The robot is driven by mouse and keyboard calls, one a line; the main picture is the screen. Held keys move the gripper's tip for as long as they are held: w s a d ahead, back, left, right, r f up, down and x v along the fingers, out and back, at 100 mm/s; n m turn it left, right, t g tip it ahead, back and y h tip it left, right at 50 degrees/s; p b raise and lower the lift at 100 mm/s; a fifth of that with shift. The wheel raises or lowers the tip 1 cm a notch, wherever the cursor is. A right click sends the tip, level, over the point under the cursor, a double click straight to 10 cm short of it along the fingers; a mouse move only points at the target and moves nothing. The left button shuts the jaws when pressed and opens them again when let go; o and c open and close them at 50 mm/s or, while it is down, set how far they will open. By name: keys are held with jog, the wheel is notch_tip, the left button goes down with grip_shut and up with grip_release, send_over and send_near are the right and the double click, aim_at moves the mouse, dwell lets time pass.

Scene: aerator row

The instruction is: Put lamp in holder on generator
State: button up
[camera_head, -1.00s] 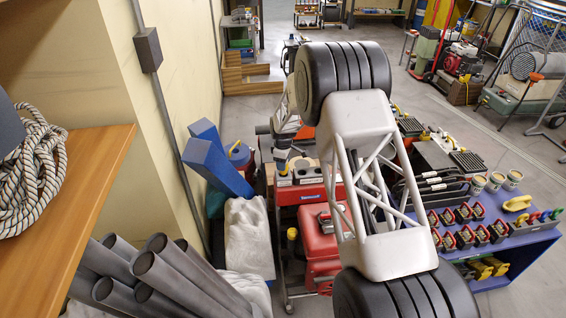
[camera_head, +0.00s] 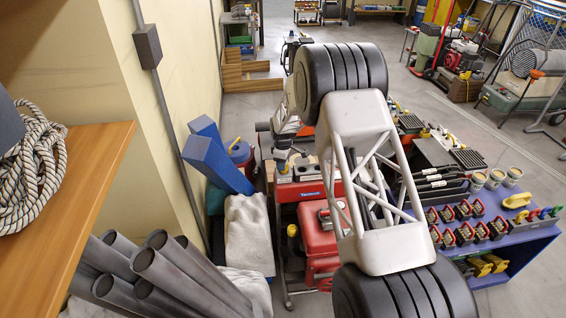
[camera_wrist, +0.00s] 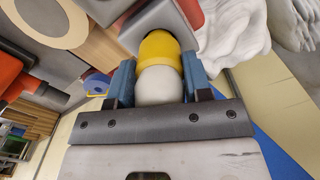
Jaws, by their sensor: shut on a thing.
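The lamp, with a yellow end (camera_wrist: 160,47) and a rounded white part (camera_wrist: 158,86), is between the two blue fingers of my gripper (camera_wrist: 159,72) in the wrist view. My gripper is shut on it. The yellow end meets a grey holder block (camera_wrist: 172,14); how deep it sits there I cannot tell. In the head view my gripper (camera_head: 283,158) is above the left part of the red generator (camera_head: 322,264), with a little yellow showing beneath it. My own arm hides part of the generator.
Grey tubes (camera_head: 165,270) stand at the front left. A blue bench (camera_head: 525,238) with several clamps and cups is on the right.

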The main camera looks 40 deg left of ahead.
jog(key=shift+f, duration=0.6)
jog(key=o, duration=1)
jog(key=shift+r, duration=3.9)
